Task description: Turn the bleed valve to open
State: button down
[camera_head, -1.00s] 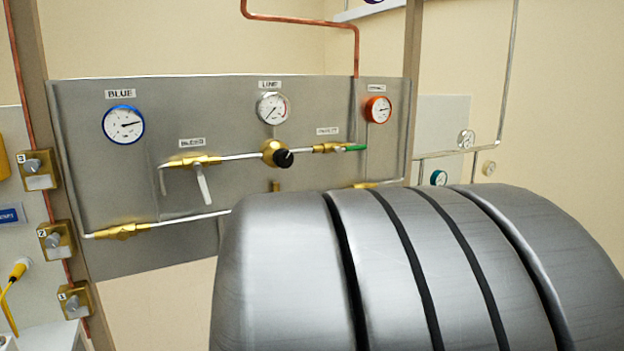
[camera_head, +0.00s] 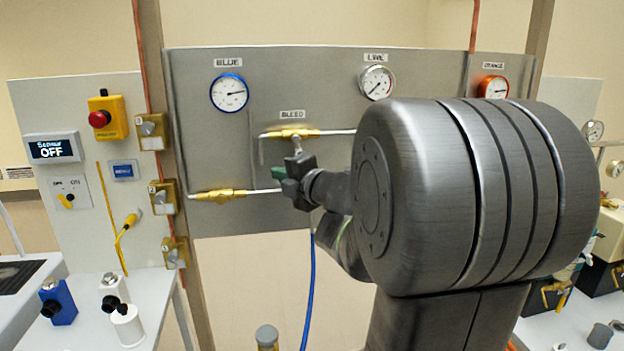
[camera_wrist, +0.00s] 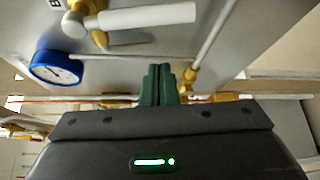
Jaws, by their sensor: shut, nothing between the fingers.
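The bleed valve is a brass body (camera_head: 293,134) under the BLEED label in the head view. Its white lever (camera_wrist: 147,16) shows along the top of the wrist view, pointing away from the brass body. In the head view only the lever's upper stub shows; the rest is hidden behind my gripper. My gripper (camera_head: 283,180) is just below the valve, in front of the panel. Its green fingers (camera_wrist: 160,84) are closed together with nothing between them. In the wrist view they are apart from the lever.
The steel panel (camera_head: 200,80) carries a blue gauge (camera_head: 229,93), a line gauge (camera_head: 376,82) and an orange gauge (camera_head: 493,88). A lower brass fitting (camera_head: 222,195) is left of my gripper. My arm hides the panel's right part. A red emergency button (camera_head: 100,118) is at the left.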

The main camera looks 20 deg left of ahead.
jog(key=w+d, duration=0.1)
jog(key=w+d+p, duration=0.1)
jog(key=d, duration=0.1)
jog(key=shift+w+r, duration=0.25)
jog(key=shift+r, duration=0.1)
jog(key=shift+w+d+n+p, duration=0.1)
jog(key=shift+d+n+p, duration=0.15)
jog(key=shift+n+p, duration=0.05)
jog(key=shift+w+d+r+n+h+p, duration=0.15)
jog(key=shift+d+n+h+p, duration=0.05)
jog(key=shift+n+h+p, duration=0.2)
dwell(0.3)
jog(key=w+d+r+n+t+h+p, duration=0.1)
jog(key=d+r+n+h+p, duration=0.3)
jog(key=p, duration=0.7)
jog(key=shift+w+d+r+n+h, duration=0.15)
jog(key=shift+w+r+n+h, duration=0.55)
jog(key=shift+n+h, duration=0.8)
jog(key=shift+w+f+p, duration=0.1)
jog(key=shift+w+p, duration=0.05)
jog(key=shift+p, duration=0.2)
jog(key=shift+f, duration=0.1)
